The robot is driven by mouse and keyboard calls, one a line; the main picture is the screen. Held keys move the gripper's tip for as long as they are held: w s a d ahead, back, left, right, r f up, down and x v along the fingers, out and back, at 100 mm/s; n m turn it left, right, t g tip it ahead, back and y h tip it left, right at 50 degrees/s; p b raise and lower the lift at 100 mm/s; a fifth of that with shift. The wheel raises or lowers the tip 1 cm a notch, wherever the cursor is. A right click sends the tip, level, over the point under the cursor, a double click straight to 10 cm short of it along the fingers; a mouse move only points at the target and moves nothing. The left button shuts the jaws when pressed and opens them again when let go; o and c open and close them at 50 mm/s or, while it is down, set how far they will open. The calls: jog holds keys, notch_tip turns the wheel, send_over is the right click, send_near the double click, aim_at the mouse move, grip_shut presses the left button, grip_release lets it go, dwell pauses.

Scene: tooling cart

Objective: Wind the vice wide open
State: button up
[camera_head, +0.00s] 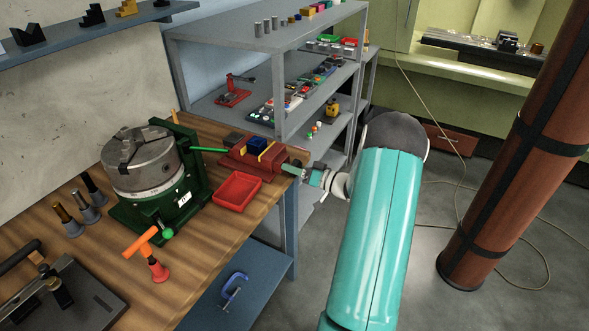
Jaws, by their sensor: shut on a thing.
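The red vice (277,158) sits at the right end of the wooden bench. Dark blocks and yellow pieces show along its top; the width of its jaw gap is too small to tell. My gripper (297,171) is at the vice's right end, where its screw and handle are, just past the bench edge. It is shut on what appears to be the vice handle. The handle is mostly hidden by the fingers and too small to make out. My teal arm reaches in from the lower right.
A red tray (237,192) lies in front of the vice. A large chuck on a green base (143,163) stands to the left, with a green rod (208,150) towards the vice. Grey shelves (270,42) stand behind. Brown pillar (520,150) at right; open floor between.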

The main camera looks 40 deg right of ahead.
jog(key=shift+w+a, duration=0.15)
jog(key=o, duration=1)
jog(key=shift+c, duration=0.2)
jog(key=shift+f, duration=0.1)
jog(key=v, duration=1.4)
jog(key=shift+w, duration=0.1)
